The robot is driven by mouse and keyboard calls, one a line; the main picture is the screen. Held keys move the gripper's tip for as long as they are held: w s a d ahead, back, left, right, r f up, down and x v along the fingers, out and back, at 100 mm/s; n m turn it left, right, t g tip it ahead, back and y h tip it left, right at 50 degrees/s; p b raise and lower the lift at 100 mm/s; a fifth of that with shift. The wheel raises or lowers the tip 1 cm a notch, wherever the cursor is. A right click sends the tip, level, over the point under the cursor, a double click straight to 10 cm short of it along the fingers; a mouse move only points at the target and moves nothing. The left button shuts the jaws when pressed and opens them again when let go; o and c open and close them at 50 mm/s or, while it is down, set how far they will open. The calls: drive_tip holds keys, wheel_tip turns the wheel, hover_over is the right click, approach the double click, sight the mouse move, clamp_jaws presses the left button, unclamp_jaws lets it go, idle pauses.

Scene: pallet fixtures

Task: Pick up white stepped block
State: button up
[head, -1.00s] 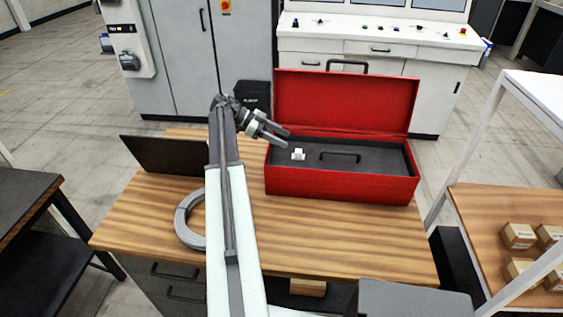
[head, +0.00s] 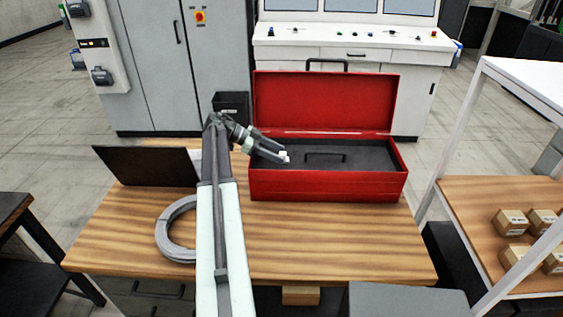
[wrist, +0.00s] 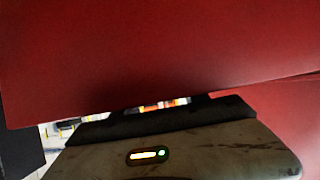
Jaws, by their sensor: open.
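The white stepped block (head: 284,155) sits in the left part of the open red toolbox (head: 330,187), on its dark inner tray. It is small and partly covered by my gripper (head: 281,157). My gripper reaches over the toolbox's left side, its fingers open and angled down to the right, with the tips right at the block. I cannot tell whether the block lies between the fingers. The wrist view is mostly filled by red toolbox surface (wrist: 150,55), with my own wrist housing below; the block and fingertips do not show there.
The toolbox's raised lid (head: 325,102) stands behind the gripper. A dark handle (head: 325,155) rises from the tray right of the block. A grey ring (head: 176,228) and an open dark laptop-like panel (head: 147,166) lie left on the wooden table (head: 320,240). The table's front right is clear.

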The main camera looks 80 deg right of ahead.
drive_tip(key=shift+s+f, duration=0.25)
drive_tip(key=shift+s, duration=0.2)
clamp_jaws()
drive_tip(key=shift+r, duration=0.1)
